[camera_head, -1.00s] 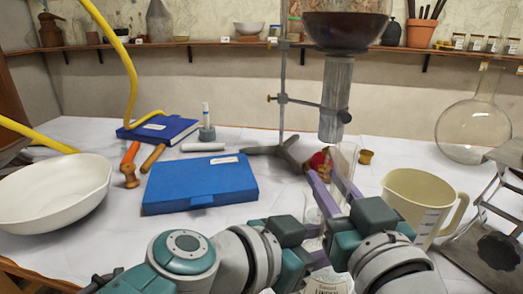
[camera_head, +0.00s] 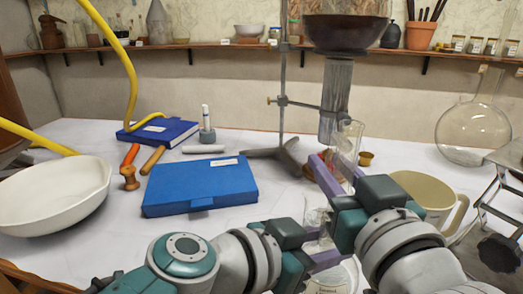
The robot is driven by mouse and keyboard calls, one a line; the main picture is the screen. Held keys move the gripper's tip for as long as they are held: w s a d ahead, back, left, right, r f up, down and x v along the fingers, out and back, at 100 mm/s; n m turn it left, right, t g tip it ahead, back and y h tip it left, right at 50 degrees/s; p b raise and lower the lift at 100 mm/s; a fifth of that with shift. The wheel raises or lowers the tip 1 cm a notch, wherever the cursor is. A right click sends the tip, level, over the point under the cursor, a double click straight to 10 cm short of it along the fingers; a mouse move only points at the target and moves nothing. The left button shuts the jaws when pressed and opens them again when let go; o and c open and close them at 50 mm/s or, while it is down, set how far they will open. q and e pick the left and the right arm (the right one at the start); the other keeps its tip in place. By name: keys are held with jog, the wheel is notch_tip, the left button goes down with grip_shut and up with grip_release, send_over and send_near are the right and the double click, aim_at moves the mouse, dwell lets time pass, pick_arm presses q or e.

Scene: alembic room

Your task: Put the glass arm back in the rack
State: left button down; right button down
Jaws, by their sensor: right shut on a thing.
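My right gripper (camera_head: 322,158) is shut on a clear glass tube (camera_head: 347,140), which I take to be the glass arm. The tube stands up beside the purple fingers, in front of the grey stand column. My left gripper (camera_head: 316,246) is low in the middle, with its purple fingers beside a clear glass neck (camera_head: 318,216). A round, labelled glass vessel (camera_head: 332,278) is below it, partly hidden. I cannot tell whether the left fingers touch the glass. I cannot make out a rack.
A blue case (camera_head: 200,186) and a white bowl (camera_head: 52,200) lie to the left. A metal stand (camera_head: 283,110) carries a dark bowl (camera_head: 345,30) above the tube. A cream jug (camera_head: 425,190) and a round flask (camera_head: 473,130) stand at right. The white tabletop between is partly clear.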

pick_arm(q)
jog(key=shift+f, duration=0.1)
pick_arm(e)
jog(key=shift+r, duration=1.45)
pick_arm(q)
jog(key=shift+c, duration=1.8)
grip_release()
pick_arm(e)
jog(key=shift+r, duration=0.1)
pick_arm(q)
jog(key=shift+a, duration=0.1)
